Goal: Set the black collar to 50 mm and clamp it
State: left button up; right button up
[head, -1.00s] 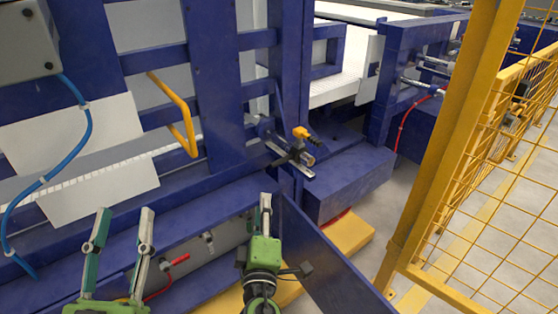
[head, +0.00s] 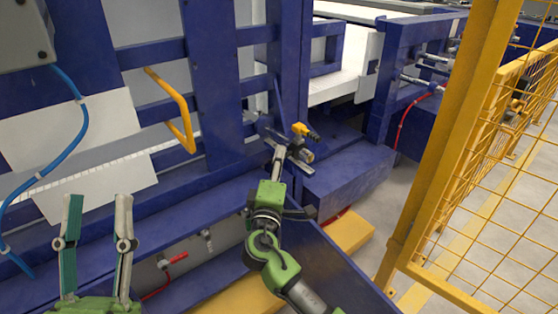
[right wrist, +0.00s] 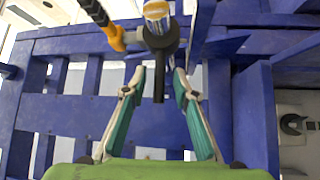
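The black collar (right wrist: 161,40) sits around the end of a shiny rod (right wrist: 156,10) in the right wrist view. Its black lever (right wrist: 159,84) points down the picture. My right gripper (right wrist: 157,74) is open, its fingers on either side of the lever, with visible gaps. In the head view my right gripper (head: 279,150) reaches the rod assembly and hides most of the collar. I cannot read a scale or the collar's setting. My left gripper (head: 98,198) is open and empty at the lower left, apart from the machine.
A yellow-orange connector (head: 304,130) juts out beside the rod and shows left of the collar in the right wrist view (right wrist: 115,37). Blue frame beams (head: 215,90) stand behind. A yellow bent handle (head: 176,110) is at left; a yellow mesh fence (head: 500,180) bounds the right.

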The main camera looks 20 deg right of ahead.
pick_arm(q)
jog(key=shift+s+r+t, duration=0.3)
jog(key=shift+s, duration=0.05)
pick_arm(e)
jog(key=shift+w+d+r, duration=0.1)
jog(key=shift+w+d, duration=0.2)
jog(key=shift+w, duration=0.25)
